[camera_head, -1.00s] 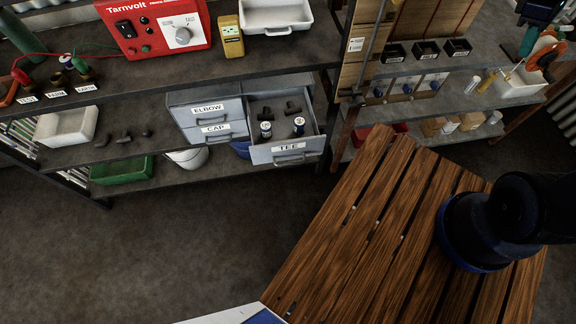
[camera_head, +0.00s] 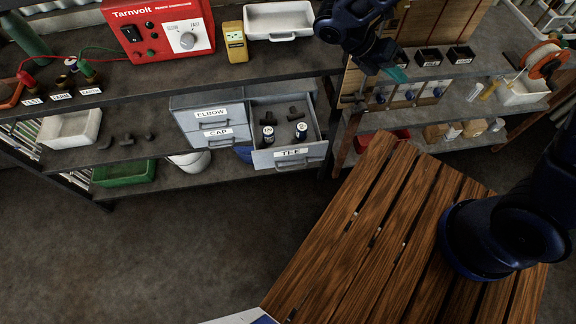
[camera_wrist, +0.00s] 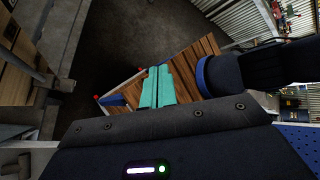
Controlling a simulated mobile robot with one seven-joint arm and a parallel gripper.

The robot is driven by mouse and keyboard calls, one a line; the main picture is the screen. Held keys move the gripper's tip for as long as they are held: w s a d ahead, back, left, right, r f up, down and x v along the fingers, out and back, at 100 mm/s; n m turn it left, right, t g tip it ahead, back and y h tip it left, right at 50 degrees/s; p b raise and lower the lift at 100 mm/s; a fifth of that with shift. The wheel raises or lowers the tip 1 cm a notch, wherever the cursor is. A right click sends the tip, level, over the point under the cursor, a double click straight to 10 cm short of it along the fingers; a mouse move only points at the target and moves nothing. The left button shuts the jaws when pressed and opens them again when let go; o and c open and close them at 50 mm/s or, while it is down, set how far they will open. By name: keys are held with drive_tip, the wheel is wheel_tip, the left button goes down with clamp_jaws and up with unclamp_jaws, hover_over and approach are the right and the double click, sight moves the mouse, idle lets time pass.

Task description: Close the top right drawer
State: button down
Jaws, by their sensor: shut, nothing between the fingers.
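The grey drawer unit stands on the lower shelf. Its right drawer, labelled TEE (camera_head: 290,155), is pulled out and holds dark tee fittings and small cans. The left drawers, labelled ELBOW (camera_head: 211,113) and CAP (camera_head: 212,133), are closed. My gripper (camera_head: 397,74) is at the upper right of the open drawer, apart from it, in front of the wooden board. Its teal fingers (camera_wrist: 157,88) are together and empty in the wrist view, with the slatted bench and floor beyond.
A slatted wooden bench (camera_head: 375,235) fills the lower right. The upper shelf carries a red Tarnvolt box (camera_head: 160,28), a yellow meter (camera_head: 235,42) and a white tray (camera_head: 277,20). A green bin (camera_head: 124,173) sits low at left. The floor before the drawers is clear.

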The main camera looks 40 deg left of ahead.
sight(278, 130)
drive_tip(key=s+a+f+n+t+y, duration=0.2)
drive_tip(key=s+a+f+n+t, duration=0.2)
drive_tip(key=s+f+n, duration=0.4)
drive_tip(key=s+a+f+n+t+y, duration=0.2)
drive_tip(key=s+a+f+n+t, duration=0.15)
drive_tip(key=s+f, duration=0.45)
drive_tip(key=s+a+f+n+t+y, duration=0.1)
drive_tip(key=s+a+f+n+t, duration=0.3)
drive_tip(key=s, duration=0.8)
drive_tip(key=s+f+n+y, duration=0.5)
drive_tip(key=s+f+n, duration=0.1)
drive_tip(key=s+f, duration=0.45)
drive_tip(key=w+a+f, duration=0.1)
drive_tip(key=w+a, duration=0.1)
drive_tip(key=w, duration=1)
drive_tip(key=shift+w+a+f, duration=0.2)
drive_tip(key=shift+w+a, duration=0.05)
drive_tip(key=shift+a, duration=0.05)
drive_tip(key=shift+t, duration=0.25)
drive_tip(key=w+a, duration=1.3)
drive_tip(key=shift+w+a, duration=0.35)
drive_tip(key=shift+w+a+r, duration=0.1)
drive_tip(key=shift+w+a, duration=0.55)
drive_tip(key=shift+w, duration=0.05)
